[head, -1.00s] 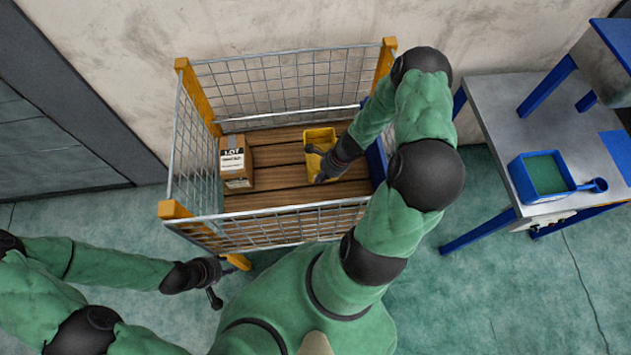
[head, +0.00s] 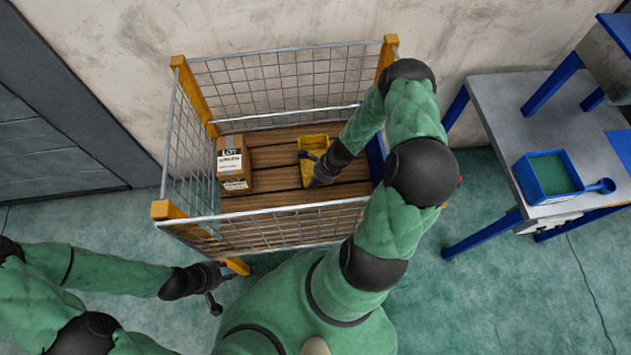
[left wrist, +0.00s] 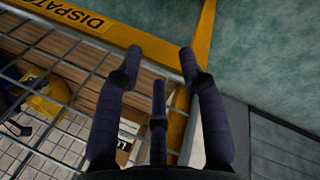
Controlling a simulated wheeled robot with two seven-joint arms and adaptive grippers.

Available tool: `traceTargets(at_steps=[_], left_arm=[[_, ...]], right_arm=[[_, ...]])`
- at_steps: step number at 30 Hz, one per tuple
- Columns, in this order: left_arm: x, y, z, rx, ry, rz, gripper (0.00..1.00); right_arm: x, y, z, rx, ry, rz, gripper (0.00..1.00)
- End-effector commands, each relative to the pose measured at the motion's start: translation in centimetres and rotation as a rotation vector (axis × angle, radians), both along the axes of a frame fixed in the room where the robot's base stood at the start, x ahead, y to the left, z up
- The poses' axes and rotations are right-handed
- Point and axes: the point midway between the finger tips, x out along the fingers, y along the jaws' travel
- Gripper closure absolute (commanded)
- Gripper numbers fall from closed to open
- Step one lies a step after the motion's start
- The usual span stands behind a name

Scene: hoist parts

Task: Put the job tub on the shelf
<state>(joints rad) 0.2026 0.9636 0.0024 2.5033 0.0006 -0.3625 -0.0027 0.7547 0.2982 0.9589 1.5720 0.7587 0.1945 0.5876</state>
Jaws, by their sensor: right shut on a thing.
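A yellow tub (head: 314,143), the likely job tub, stands on the wooden floor of a mesh cage. My right gripper (head: 318,172) reaches down into the cage and is shut on the tub's near right side. The arm and hand hide part of the tub, and the fingertips are hard to see. The tub also shows through the mesh in the left wrist view (left wrist: 47,103). My left gripper (head: 220,284) is open and empty outside the cage's near left corner; its spread fingers show in the left wrist view (left wrist: 162,62).
The mesh cage (head: 262,222) has wire walls and yellow posts. A cardboard box (head: 234,163) stands left of the tub. At right, a steel bench (head: 497,105) with blue legs carries a blue tray (head: 550,178) and a raised unit (head: 606,58). A wall stands behind the cage.

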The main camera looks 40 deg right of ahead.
Motion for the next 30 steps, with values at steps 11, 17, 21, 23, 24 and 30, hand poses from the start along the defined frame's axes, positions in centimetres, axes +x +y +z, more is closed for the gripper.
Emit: traceTargets(at_steps=[11, 17, 21, 23, 24, 30], left_arm=[[0.0, 0.0, -0.2, 0.000, 0.000, 0.000, 0.60], [0.0, 0.0, 0.2, 0.000, 0.000, 0.000, 0.60], [0.0, 0.0, 1.3, 0.000, 0.000, 0.000, 0.60], [0.0, 0.0, 2.0, 0.000, 0.000, 0.000, 0.60], [0.0, 0.0, 2.4, 0.000, 0.000, 0.000, 0.60], [0.0, 0.0, 4.5, 0.000, 0.000, 0.000, 0.60]], right_arm=[[0.0, 0.0, -0.2, 0.000, 0.001, 0.000, 0.68], [0.0, 0.0, 0.2, 0.000, 0.001, 0.000, 0.68], [-0.4, -0.6, 2.0, 0.000, 0.001, -0.002, 0.68], [-0.6, -0.9, 3.1, -0.001, 0.000, -0.002, 0.68], [-0.8, -1.2, 3.9, -0.001, 0.000, -0.001, 0.68], [-1.7, -2.5, 7.7, 0.000, 0.000, -0.001, 0.68]])
